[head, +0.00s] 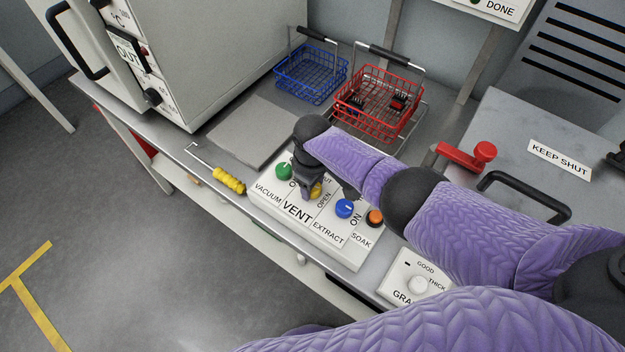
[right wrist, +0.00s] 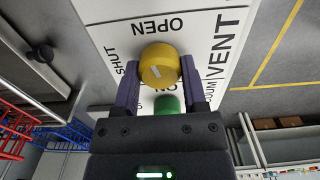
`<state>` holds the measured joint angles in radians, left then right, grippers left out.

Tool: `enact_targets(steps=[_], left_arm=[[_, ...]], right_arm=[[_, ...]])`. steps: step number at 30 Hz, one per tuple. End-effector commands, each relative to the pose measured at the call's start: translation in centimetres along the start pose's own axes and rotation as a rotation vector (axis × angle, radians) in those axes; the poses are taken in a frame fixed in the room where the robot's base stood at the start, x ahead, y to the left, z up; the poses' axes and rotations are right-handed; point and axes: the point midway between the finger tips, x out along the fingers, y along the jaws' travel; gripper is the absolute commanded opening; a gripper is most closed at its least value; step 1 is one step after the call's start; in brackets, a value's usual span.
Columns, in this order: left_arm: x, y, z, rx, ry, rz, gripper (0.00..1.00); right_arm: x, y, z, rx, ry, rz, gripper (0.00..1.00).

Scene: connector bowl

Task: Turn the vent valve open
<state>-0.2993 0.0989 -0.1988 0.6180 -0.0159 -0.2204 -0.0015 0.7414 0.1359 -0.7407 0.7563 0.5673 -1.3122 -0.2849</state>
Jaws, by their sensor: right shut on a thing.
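The vent valve is a yellow round knob (head: 316,192) on the white panel (head: 334,243), above the label VENT. In the right wrist view the yellow knob (right wrist: 160,64) sits between the two fingers of my right gripper (right wrist: 160,82), which is shut on its sides. OPEN is printed above the knob in that view, and SHUT to its left. A short pale mark shows on the knob's face; which word it points to I cannot tell. In the head view my right gripper (head: 311,190) comes down over the knob and partly hides it. My left gripper is not in view.
A green knob (head: 284,171), a blue knob (head: 345,208) and an orange button (head: 375,217) share the panel. A yellow-handled hook (head: 228,180) lies to the left. Blue (head: 310,75) and red (head: 378,105) wire baskets stand behind. A red lever (head: 470,157) is at right.

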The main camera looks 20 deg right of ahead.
Motion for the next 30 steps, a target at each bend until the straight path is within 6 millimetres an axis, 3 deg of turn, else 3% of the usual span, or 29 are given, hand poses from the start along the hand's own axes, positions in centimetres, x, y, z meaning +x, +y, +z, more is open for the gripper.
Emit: enact_targets(steps=[12, 30], left_arm=[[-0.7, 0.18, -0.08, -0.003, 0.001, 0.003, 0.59], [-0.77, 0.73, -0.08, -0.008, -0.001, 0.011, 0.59]], right_arm=[[-0.06, 0.02, -0.03, 0.204, 0.001, 0.0, 0.0], [-0.04, 0.05, -0.06, 0.245, 0.003, 0.0, 0.0]])
